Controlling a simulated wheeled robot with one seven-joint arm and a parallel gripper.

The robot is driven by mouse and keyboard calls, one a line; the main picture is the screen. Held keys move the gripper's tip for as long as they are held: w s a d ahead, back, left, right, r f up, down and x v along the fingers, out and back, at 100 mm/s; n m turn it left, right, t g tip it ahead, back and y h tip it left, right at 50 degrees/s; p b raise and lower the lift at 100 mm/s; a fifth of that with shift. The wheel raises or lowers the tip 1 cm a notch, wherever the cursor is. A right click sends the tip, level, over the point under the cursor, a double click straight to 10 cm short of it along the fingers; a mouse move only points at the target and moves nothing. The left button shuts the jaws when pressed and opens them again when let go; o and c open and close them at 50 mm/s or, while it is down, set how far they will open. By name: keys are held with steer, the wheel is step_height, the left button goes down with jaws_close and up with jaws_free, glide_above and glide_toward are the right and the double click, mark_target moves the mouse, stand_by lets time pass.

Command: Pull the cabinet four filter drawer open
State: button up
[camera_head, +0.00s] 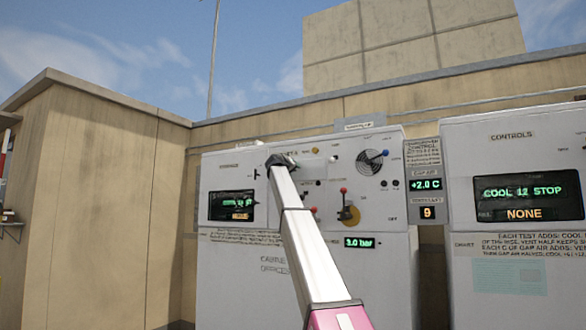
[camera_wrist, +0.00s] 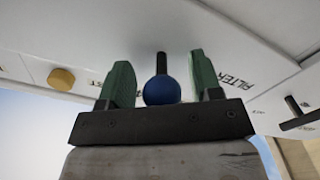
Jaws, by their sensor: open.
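The white cabinet (camera_head: 300,270) stands ahead in the head view, with a panel of knobs, levers and displays. My gripper (camera_head: 280,161) is at the upper part of this panel, at the end of my raised arm. In the wrist view my gripper (camera_wrist: 160,82) is open, its green fingers on either side of a blue ball knob (camera_wrist: 162,90) on a dark stem. I cannot tell whether the fingers touch it. A FILTER label (camera_wrist: 237,80) is printed on the white face just right of the fingers. The drawer's outline is not clear, and my arm hides part of the panel.
A dark bar handle (camera_wrist: 300,114) is at the right of the wrist view, and a yellow knob (camera_wrist: 61,79) at the left. A controls cabinet (camera_head: 515,150) reading "COOL 12 STOP" and "NONE" stands right. A tan wall (camera_head: 100,200) is at the left.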

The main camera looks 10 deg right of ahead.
steer(key=shift+c, duration=0.3)
jaws_close()
steer(key=v, duration=1.8)
steer(key=shift+s+a, duration=0.15)
steer(key=shift+s, duration=0.15)
steer(key=shift+r, duration=0.1)
steer(key=shift+o, duration=0.3)
jaws_free()
steer(key=v, duration=1.1)
